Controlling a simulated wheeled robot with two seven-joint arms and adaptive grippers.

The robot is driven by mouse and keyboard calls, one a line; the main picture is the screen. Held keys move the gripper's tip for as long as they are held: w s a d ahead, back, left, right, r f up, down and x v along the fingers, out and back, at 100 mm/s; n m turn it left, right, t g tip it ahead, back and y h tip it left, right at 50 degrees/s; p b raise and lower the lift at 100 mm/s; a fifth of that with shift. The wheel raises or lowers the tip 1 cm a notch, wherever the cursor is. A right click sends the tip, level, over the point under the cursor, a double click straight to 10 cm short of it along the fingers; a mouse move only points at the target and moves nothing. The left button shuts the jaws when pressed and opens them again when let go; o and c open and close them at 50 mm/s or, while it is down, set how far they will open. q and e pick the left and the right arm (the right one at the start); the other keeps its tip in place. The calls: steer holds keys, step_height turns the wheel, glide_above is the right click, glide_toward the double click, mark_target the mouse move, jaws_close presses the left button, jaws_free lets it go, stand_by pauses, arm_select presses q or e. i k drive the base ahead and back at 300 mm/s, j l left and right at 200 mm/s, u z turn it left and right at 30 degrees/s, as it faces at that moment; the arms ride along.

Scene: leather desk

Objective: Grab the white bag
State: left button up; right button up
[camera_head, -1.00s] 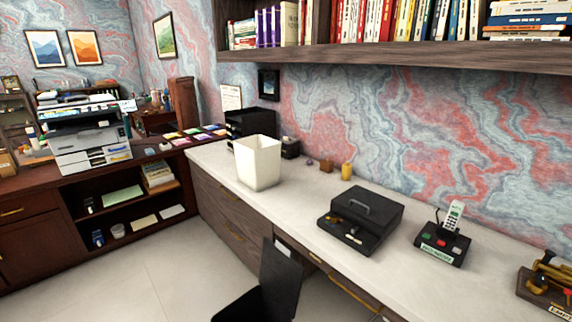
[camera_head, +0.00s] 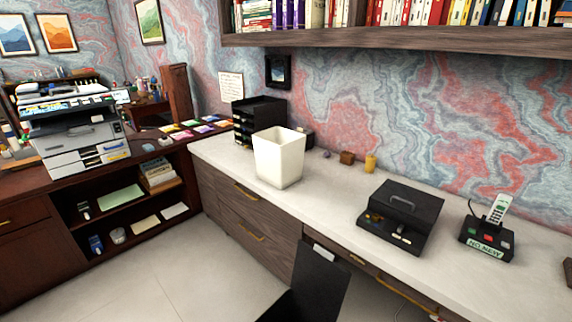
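A white, open-topped, bag-like container (camera_head: 279,160) stands upright on the pale desk top (camera_head: 330,200), left of the middle of the view. Its sides taper towards the bottom. Its inside is mostly hidden. Neither of my grippers shows in the head view, and nothing is touching the container.
A black cash box (camera_head: 402,215) and a phone on a black base (camera_head: 487,240) stand to the right. A black tray stack (camera_head: 258,120) is behind the container. A black chair (camera_head: 310,285) is in front of the desk. A shelf (camera_head: 400,38) overhangs the desk.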

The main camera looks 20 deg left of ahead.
mark_target(280, 151)
steer(key=j+z, duration=0.25)
steer(key=j, duration=0.4)
steer(key=j+z, duration=0.3)
steer(key=j, duration=0.3)
steer(key=j+z, duration=0.2)
steer(key=j, duration=0.4)
steer(key=k+j+z, duration=0.25)
steer(key=j, duration=0.35)
steer(key=j+z, duration=0.2)
steer(key=j, duration=0.3)
steer(key=j+z, duration=0.2)
steer(key=j, duration=0.3)
steer(key=k+j+z, duration=0.2)
steer(key=j, duration=0.25)
steer(key=j+z, duration=0.2)
steer(key=j, duration=0.3)
steer(key=k+j+z, duration=0.2)
steer(key=j, duration=0.25)
steer(key=k+j+z, duration=0.4)
steer(key=j, duration=0.15)
